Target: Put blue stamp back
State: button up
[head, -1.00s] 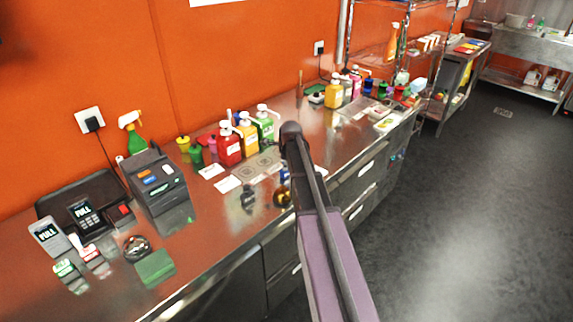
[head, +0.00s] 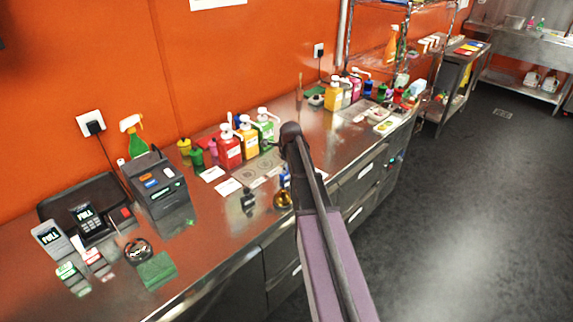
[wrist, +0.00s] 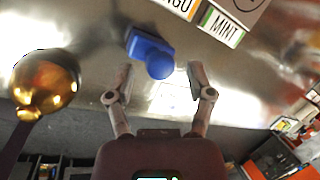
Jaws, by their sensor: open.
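The blue stamp (wrist: 148,48), a block with a round knob, shows on the steel counter in the wrist view. Its knob points toward my gripper (wrist: 160,82). My gripper is open and empty, and the stamp lies just beyond the fingertips, nearer the left finger. A gap shows between knob and fingers. In the head view a small blue part of the stamp (head: 285,178) shows left of my arm, which hides most of my gripper.
A shiny gold round object (wrist: 45,82) is close on the left in the wrist view. Label cards (wrist: 222,27) lie beyond the stamp. In the head view a dark stamp (head: 248,202) stands left, and red (head: 229,147), orange and green bottles stand behind.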

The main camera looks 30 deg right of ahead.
jog(key=p+v, duration=0.9)
jog(key=v, duration=0.1)
jog(key=shift+r, duration=0.3)
jog(key=shift+s+a, duration=0.1)
jog(key=shift+s, duration=0.05)
dwell(0.6)
jog(key=s+a+n+g, duration=0.3)
jog(key=s+a+n, duration=1.9)
jog(key=n, duration=0.3)
jog(key=shift+f+n+g+y, duration=0.3)
jog(key=shift+f+n, duration=0.1)
jog(key=shift+f, duration=0.1)
jog(key=shift+w, duration=0.1)
